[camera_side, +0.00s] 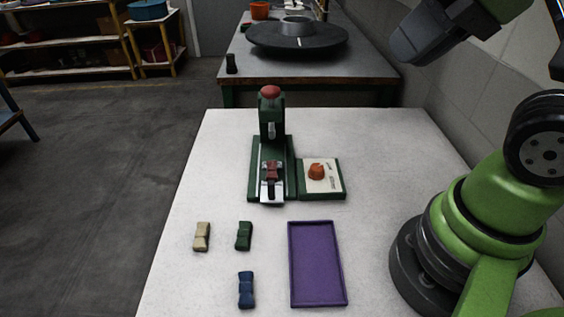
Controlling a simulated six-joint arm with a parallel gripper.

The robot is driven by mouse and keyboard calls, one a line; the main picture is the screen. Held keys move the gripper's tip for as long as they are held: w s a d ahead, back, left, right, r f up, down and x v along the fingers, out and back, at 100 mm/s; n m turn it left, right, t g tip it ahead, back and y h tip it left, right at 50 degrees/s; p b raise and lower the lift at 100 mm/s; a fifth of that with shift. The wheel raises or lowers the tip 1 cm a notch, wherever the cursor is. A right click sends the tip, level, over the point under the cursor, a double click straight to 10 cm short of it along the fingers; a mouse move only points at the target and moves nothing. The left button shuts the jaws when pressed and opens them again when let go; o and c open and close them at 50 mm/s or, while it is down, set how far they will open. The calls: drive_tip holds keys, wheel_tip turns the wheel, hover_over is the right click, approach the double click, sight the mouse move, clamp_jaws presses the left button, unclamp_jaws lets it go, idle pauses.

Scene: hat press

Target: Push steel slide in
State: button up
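The green press (270,120) with a red knob on top stands upright at the middle of the white table. The steel slide (272,193) sticks out of the front of its base toward the viewer. A small dark red piece (272,169) lies on the slide, in front of the press column. My gripper (405,45) is high at the upper right, well above the table and apart from the press. Its fingertips are blurred and cut off from clear view, so I cannot tell whether it is open or shut.
A green-edged box with an orange knob (317,171) stands right beside the press. A purple tray (292,265) lies in front. Tan (202,237), green (244,236) and blue (246,290) pieces lie at the front left.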

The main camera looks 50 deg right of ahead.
sight(272, 168)
drive_tip(key=w+f+n+g, duration=0.1)
drive_tip(key=n, duration=0.1)
drive_tip(key=w+a+f+n+g+h, duration=0.1)
drive_tip(key=n, duration=0.1)
drive_tip(key=w+a+f+n+g, duration=0.1)
drive_tip(key=n, duration=0.2)
drive_tip(key=shift+a+f+g+h, duration=0.1)
drive_tip(key=shift+f+g+h, duration=0.2)
drive_tip(key=shift+g+h, duration=0.1)
clamp_jaws()
drive_tip(key=w+a+f+n+t+h, duration=0.1)
drive_tip(key=a+f+n+t+h, duration=0.15)
drive_tip(key=a+f+n, duration=0.75)
drive_tip(key=w+a+f+n+t+h, duration=0.15)
drive_tip(key=a+f+n+h, duration=0.35)
drive_tip(key=n, duration=0.8)
drive_tip(key=shift+y, duration=0.25)
drive_tip(key=x, duration=1.1)
drive_tip(key=shift+s+d+f, duration=0.2)
drive_tip(key=shift+s, duration=0.15)
drive_tip(key=shift+w+d+r, duration=0.1)
drive_tip(key=shift+w+d, duration=0.75)
drive_tip(key=shift+w, duration=0.1)
drive_tip(key=shift+w+d, duration=0.45)
drive_tip(key=shift+w, duration=0.1)
drive_tip(key=w+d, duration=0.6)
drive_tip(key=shift+w+d, duration=0.25)
drive_tip(key=shift+d, duration=0.05)
